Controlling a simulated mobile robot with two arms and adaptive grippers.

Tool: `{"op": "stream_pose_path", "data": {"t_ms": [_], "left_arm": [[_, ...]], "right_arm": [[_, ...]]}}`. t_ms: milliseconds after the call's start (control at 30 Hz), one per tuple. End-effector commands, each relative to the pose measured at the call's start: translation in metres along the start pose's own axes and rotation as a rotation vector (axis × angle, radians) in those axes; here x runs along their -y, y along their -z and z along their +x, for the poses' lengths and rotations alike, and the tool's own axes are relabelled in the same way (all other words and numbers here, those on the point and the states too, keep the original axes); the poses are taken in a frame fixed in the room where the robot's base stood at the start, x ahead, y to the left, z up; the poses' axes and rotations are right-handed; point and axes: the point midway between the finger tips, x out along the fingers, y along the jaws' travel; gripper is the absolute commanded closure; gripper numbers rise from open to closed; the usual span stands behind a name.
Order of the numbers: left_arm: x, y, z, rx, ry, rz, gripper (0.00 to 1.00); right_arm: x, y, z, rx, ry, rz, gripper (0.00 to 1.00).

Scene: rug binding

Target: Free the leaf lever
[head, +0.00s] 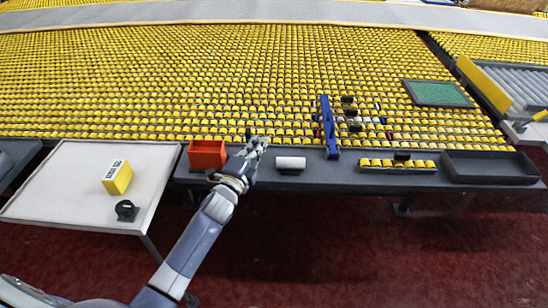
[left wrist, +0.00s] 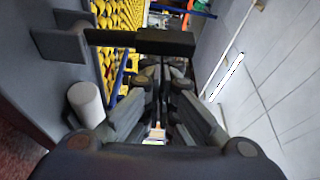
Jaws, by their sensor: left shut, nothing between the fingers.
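A black lever (left wrist: 140,40) with a thick end sticks out from a dark bracket on the bench. In the left wrist view it crosses just above the fingertips; I cannot tell whether they touch. In the head view only a small dark piece (head: 248,133) shows beside the gripper, probably the same lever. My right gripper is not in view.
An orange bin (head: 207,154) stands left of the gripper, a white roll (head: 290,163) right of it. Further right are a blue upright bar (head: 328,127), a row of yellow pieces (head: 398,165) and a dark tray (head: 490,168). A white table (head: 75,190) with a yellow box (head: 118,180) is at left.

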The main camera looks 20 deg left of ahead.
Motion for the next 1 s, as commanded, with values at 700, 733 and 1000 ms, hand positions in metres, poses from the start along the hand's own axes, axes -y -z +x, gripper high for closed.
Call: {"op": "stream_pose_path", "data": {"t_ms": [700, 733, 1000], "left_arm": [[0.002, -0.040, -0.014, 0.001, 0.169, -0.484, 1.00], [0.002, -0.041, -0.015, 0.001, 0.172, -0.493, 1.00], [0.002, -0.044, -0.016, 0.001, 0.185, -0.533, 1.00]], "right_arm": [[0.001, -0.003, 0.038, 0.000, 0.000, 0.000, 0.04], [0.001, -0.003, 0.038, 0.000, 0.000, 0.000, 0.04], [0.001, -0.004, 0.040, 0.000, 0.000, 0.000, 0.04]]}}
